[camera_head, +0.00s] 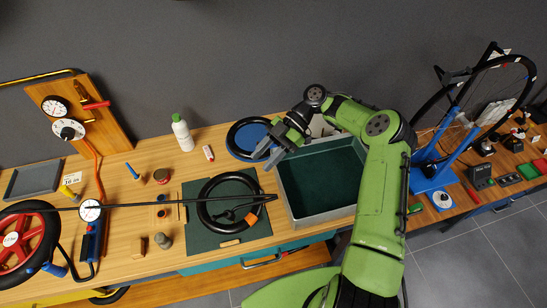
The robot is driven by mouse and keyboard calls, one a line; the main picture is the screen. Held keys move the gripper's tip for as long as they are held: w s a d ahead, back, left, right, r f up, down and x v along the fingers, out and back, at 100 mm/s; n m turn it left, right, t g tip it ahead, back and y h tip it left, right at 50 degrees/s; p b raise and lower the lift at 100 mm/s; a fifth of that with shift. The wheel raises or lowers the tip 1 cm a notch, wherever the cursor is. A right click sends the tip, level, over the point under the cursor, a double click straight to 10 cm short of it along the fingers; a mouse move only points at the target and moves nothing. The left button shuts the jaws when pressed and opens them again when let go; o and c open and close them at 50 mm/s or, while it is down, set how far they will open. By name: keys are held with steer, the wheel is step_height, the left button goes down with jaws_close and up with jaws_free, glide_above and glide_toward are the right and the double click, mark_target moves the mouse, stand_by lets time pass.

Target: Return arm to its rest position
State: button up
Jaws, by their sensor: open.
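My gripper (268,156) is at the end of my green arm, over the workbench. Its jaws are open, with nothing seen between them. It is above the left back part of a grey tray (284,196) with a dark green floor, close to a blue round dish with a black ring (232,137). My arm is bent and reaches over the right side of the tray, hiding part of it. Some pale item behind my wrist is mostly hidden.
A dark green mat (199,240) with a black ring (204,208) lies left of the tray. A white bottle (182,134) stands at the back. A blue wheel stand (436,178) is at the right. A red wheel (18,240) is at the left edge.

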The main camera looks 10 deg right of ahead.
steer(key=s+a+r+m+t+h+b, duration=0.3)
steer(key=s+a+r+m+h+b, duration=0.15)
steer(key=s+r+m+h, duration=0.35)
steer(key=s+d+m+t+h+b, duration=0.1)
steer(key=s+d+m+t+b, duration=0.1)
steer(key=s+d+m+t, duration=0.2)
steer(key=s+d+m+t+h+b, duration=0.2)
steer(key=s+d+m+t, duration=0.2)
steer(key=s+m, duration=0.7)
steer(key=shift+s+d+r, duration=0.4)
steer(key=shift+s+d, duration=0.05)
steer(key=shift+s, duration=0.7)
steer(key=shift+a, duration=0.1)
